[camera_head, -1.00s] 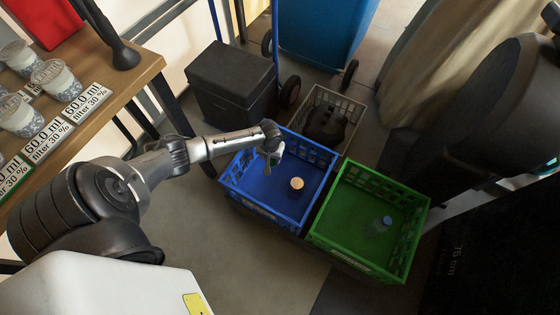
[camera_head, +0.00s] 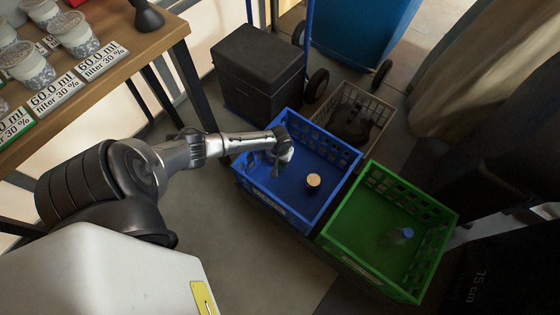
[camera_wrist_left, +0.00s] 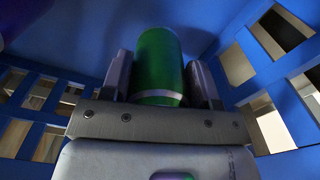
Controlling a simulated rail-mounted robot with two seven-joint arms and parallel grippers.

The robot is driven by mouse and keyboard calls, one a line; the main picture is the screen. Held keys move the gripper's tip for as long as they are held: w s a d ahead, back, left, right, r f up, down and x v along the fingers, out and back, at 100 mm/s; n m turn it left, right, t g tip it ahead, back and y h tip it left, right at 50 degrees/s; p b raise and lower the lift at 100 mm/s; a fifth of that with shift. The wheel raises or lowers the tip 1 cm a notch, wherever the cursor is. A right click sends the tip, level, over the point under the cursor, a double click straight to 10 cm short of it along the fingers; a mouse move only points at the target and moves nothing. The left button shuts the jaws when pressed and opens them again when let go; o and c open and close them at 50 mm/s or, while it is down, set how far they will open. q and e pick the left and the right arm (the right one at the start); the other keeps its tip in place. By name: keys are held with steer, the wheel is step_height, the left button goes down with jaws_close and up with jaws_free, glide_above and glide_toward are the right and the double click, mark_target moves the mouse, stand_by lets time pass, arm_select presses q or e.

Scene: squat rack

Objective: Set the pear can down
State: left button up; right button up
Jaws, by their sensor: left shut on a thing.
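The pear can, a green cylinder (camera_wrist_left: 158,62), stands between the two fingers of my left gripper (camera_wrist_left: 162,85) in the left wrist view, its lower part hidden by the gripper body. My left gripper (camera_head: 280,163) is shut on it. In the head view the gripper points down inside the left part of the blue crate (camera_head: 262,198), and the can is mostly hidden. Blue crate walls surround the gripper in the wrist view. I cannot tell whether the can touches the crate floor. My right gripper is not in view.
A small can with a tan top (camera_head: 313,181) stands in the blue crate, right of my gripper. A green crate (camera_head: 372,220) with a blue-capped bottle (camera_head: 398,237) is beside it. A grey crate (camera_head: 372,98) holding a dark object stands behind. The blue crate's floor has free room.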

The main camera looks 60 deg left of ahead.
mark_target(280, 163)
arm_select(q)
step_height(280, 163, down, 3)
steer(key=shift+r+b, duration=0.1)
steer(key=shift+b, duration=0.75)
steer(key=o, duration=0.9)
